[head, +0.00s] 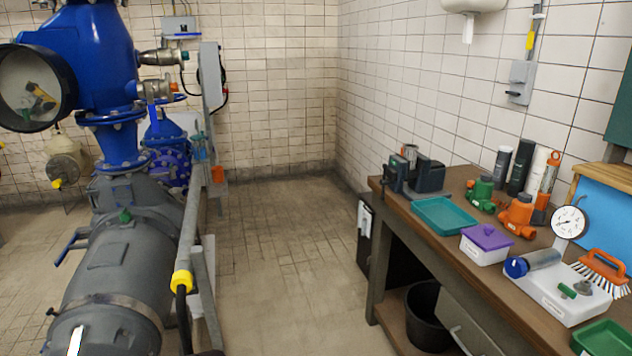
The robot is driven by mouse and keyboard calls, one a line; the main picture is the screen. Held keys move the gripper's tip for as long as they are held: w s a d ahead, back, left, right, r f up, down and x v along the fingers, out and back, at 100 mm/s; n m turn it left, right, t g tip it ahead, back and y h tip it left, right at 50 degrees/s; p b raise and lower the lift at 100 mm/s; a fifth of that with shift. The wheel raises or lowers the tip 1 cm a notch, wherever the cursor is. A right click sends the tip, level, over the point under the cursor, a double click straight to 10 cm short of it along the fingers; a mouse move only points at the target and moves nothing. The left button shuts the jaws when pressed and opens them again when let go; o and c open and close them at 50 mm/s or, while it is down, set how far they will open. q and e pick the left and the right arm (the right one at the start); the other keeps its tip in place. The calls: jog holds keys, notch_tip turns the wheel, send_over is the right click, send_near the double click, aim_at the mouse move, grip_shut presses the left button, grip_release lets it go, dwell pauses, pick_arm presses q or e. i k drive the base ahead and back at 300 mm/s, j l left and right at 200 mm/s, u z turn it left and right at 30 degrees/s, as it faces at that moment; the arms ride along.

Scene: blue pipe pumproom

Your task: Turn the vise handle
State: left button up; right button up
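The vise (428,177) is dark grey-green and sits at the far left end of the workbench (385,195). Its two jaw blocks stand up, and a small brownish cylindrical thing (409,152) shows between or behind them. The vise handle is too small to make out clearly from here. Neither of my grippers shows in the head view, so the vise stands with no gripper at it.
A teal tray (444,216), a purple-lidded box (486,243), green and orange valve parts (519,214) and a gauge (569,223) crowd the bench. A black bucket (428,315) stands underneath. Large pipework (120,260) fills the left. The tiled floor (290,270) between is clear.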

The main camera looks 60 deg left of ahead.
aim_at(384, 180)
jog(key=u, duration=1.5)
jog(key=i+z, duration=0.15)
jog(key=z, duration=1)
jog(key=i+j+z, duration=0.25)
jog(key=j+z, duration=0.2)
jog(key=j, duration=0.25)
jog(key=i+j+z, duration=0.15)
jog(key=j+z, duration=0.25)
jog(key=j, duration=0.4)
jog(key=j+z, duration=0.45)
jog(key=j, duration=0.35)
